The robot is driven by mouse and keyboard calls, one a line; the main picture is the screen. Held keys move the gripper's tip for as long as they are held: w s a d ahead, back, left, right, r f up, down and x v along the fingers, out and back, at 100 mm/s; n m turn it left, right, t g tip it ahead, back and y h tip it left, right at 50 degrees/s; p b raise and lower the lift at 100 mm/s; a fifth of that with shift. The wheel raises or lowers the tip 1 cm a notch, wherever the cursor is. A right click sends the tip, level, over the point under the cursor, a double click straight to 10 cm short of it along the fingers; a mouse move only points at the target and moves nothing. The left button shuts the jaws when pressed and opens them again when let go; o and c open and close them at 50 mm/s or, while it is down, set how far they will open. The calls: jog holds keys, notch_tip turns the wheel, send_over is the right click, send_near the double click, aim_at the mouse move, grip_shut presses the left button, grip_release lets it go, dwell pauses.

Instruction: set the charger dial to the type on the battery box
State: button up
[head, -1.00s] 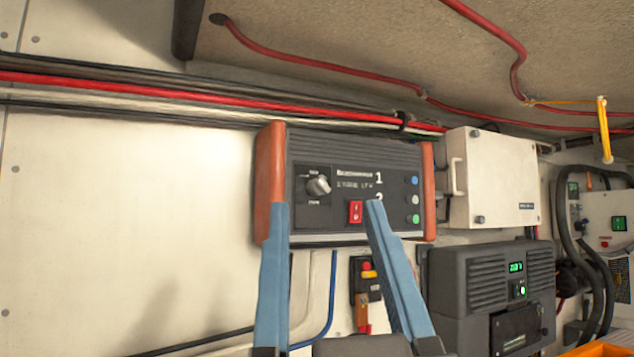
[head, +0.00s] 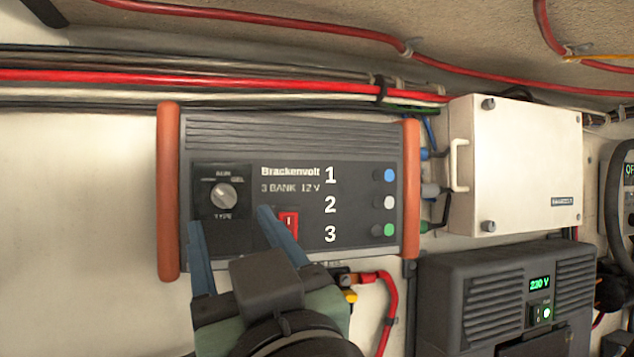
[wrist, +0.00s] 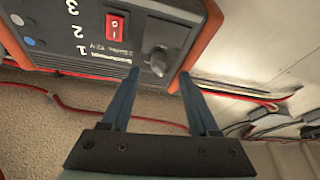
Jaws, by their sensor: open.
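The charger (head: 345,150) is a dark grey box with orange end caps, fixed to the white wall. Its dial (head: 223,196) is a grey knob on a black plate at the left, marked TYPE below, with small labels around it, one reading GEL. In the wrist view the dial (wrist: 158,60) shows beyond my fingertips. My gripper (head: 230,222) is open and empty, its two blue fingers just below the dial in the head view, apart from it as far as I can tell. In the wrist view my gripper (wrist: 158,78) appears upside down to the charger. I cannot make out a battery box.
A red switch (head: 289,224) sits right of the dial, close to my right finger. Cables (head: 250,80) run above. The wall at left is bare.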

aim_at(227, 206)
jog(key=p+x, duration=0.1)
jog(key=x, duration=0.4)
jog(key=shift+d, duration=0.1)
grip_shut()
